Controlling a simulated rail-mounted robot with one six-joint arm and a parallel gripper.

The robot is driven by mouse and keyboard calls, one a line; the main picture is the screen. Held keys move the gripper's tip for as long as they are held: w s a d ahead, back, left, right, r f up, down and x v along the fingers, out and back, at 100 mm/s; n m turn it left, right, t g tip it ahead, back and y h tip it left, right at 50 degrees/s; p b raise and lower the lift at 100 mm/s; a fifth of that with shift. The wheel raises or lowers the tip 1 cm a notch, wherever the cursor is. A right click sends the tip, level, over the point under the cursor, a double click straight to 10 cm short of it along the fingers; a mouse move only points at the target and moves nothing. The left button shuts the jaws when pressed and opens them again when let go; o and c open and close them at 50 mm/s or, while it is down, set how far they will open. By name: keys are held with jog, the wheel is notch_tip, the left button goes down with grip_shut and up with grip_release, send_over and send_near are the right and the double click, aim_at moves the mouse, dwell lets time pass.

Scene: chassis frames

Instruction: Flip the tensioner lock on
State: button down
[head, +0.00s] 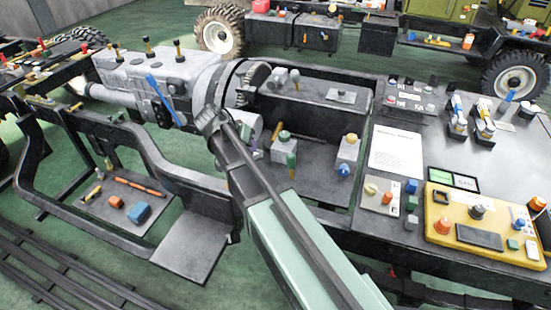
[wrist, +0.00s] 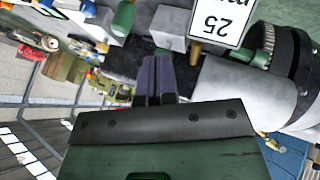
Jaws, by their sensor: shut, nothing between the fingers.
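My gripper (wrist: 157,66) shows in the wrist view as two purple-grey fingers, shut together and empty, in front of its dark mount. Just beyond them are a grey block (wrist: 166,27), a green handle (wrist: 123,18) and a brass-coloured pin (wrist: 195,52). Whether the fingers touch any of these I cannot tell. No part is clearly marked as the tensioner lock. In the head view, a green-handled fitting (head: 291,165) and a grey block with a blue knob (head: 346,155) stand on the chassis plate, right of my arm. My gripper cannot be made out clearly there.
A grey gearbox (head: 135,75) with a blue lever (head: 159,90) lies left of my arm. A pale cylinder (wrist: 240,90) is close on the right in the wrist view. A yellow control panel (head: 440,232) is at the right. A tool shelf (head: 100,205) sits lower left.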

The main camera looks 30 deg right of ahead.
aim_at(292, 166)
jog(key=b+x, duration=0.9)
jog(key=x, duration=0.2)
jog(key=shift+s+a+f, duration=0.1)
jog(key=shift+a+f, duration=0.05)
jog(key=shift+a, duration=0.05)
jog(key=s+d, duration=0.1)
jog(key=s+d+r+p, duration=0.1)
jog(key=d, duration=0.1)
jog(key=shift+s+r+p, duration=0.15)
jog(key=shift+r+p, duration=0.1)
jog(key=shift+p, duration=0.05)
jog(key=shift+s+r, duration=0.1)
